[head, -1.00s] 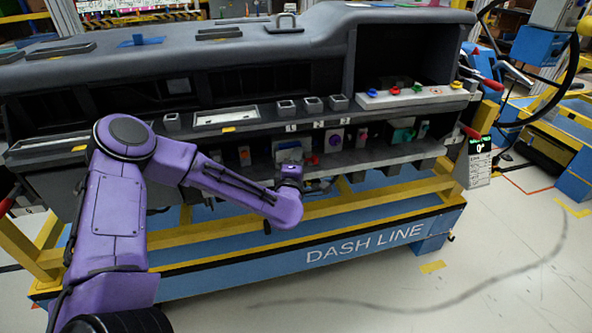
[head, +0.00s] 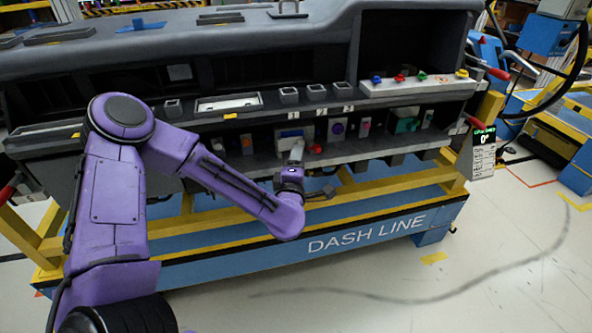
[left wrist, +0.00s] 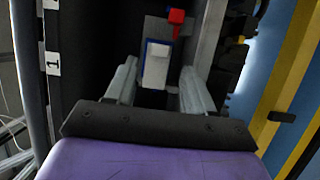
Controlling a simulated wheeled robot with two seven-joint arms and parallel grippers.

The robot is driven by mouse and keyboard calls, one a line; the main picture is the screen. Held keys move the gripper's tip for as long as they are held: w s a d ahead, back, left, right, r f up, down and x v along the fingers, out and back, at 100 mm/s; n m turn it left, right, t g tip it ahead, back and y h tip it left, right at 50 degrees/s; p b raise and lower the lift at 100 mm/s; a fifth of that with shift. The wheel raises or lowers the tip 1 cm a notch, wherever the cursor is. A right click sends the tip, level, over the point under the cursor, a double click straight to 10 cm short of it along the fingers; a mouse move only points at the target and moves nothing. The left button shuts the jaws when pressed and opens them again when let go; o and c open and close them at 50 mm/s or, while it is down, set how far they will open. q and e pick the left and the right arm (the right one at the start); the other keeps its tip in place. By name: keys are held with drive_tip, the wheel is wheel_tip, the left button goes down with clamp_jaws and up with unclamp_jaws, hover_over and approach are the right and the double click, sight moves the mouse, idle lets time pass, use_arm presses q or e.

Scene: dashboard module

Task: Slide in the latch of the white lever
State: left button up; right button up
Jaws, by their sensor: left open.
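A white block with a blue edge (left wrist: 156,66), which I take for the white lever, sits on a grey mount with a red piece (left wrist: 175,17) beyond it in the left wrist view. In the head view the red piece (head: 315,149) shows just right of my left gripper (head: 295,155), in the lower shelf under label 1. My left gripper (left wrist: 158,88) is open, its two pale fingers either side of the white block's near end. No firm contact shows. The latch itself is too small to make out. My right gripper is out of view.
The grey dashboard shelf edge (head: 350,152) runs below the devices. More small devices, such as a purple-knobbed one (head: 337,129) and a green one (head: 406,123), stand to the right. A yellow frame rail (head: 390,180) lies lower.

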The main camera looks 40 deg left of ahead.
use_arm(q)
drive_tip(key=v, duration=0.5)
drive_tip(key=shift+w, duration=0.15)
